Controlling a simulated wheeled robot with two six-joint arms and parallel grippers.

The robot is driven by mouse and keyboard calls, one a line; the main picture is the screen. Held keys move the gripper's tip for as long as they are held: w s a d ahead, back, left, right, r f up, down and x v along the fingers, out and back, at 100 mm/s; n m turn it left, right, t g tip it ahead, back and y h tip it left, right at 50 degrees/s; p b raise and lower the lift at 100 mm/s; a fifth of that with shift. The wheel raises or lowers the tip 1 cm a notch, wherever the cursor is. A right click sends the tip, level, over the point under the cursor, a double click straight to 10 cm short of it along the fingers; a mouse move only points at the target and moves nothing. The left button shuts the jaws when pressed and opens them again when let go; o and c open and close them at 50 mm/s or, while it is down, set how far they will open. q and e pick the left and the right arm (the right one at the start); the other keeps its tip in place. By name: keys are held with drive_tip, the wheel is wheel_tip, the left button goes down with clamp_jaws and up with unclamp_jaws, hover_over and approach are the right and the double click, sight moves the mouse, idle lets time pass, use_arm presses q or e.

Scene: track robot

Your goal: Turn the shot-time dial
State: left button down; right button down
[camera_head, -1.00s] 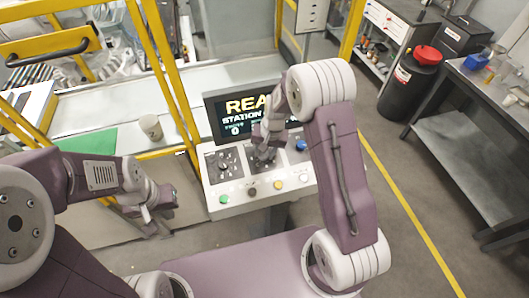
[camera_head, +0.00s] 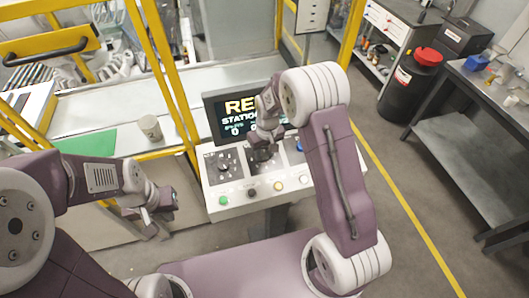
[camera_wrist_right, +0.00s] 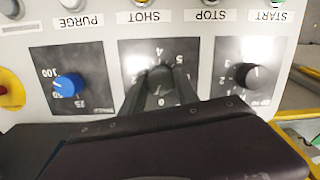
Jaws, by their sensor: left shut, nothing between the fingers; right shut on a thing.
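The control panel (camera_head: 246,184) carries three dials in a row. The middle dial (camera_wrist_right: 160,76), a black knob on a dark plate with a scale from 0 to 5, sits between the fingers of my right gripper (camera_wrist_right: 159,88). That gripper is shut on the knob and partly hides it; in the head view the gripper (camera_head: 263,152) comes down onto the panel from above. The dial names are not readable. My left gripper (camera_head: 163,204) is shut and empty, left of the panel and apart from it.
A blue dial (camera_wrist_right: 68,85) and another black dial (camera_wrist_right: 247,76) flank the middle one. Push buttons labelled START, STOP, SHOT and PURGE line the panel's front edge. A screen (camera_head: 228,118) stands behind, partly covered by my right arm. A cup (camera_head: 150,127) stands on the ledge.

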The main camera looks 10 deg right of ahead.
sight(265, 156)
drive_tip(key=shift+w+r, duration=0.2)
drive_tip(key=shift+w, duration=0.05)
drive_tip(key=c, duration=1.2)
unclamp_jaws()
drive_tip(key=o, duration=0.3)
drive_tip(key=shift+s+f, duration=0.1)
wheel_tip(265, 156, up, 9)
drive_tip(key=s+b, duration=0.1)
drive_tip(key=b, duration=0.1)
drive_tip(key=shift+d, duration=0.1)
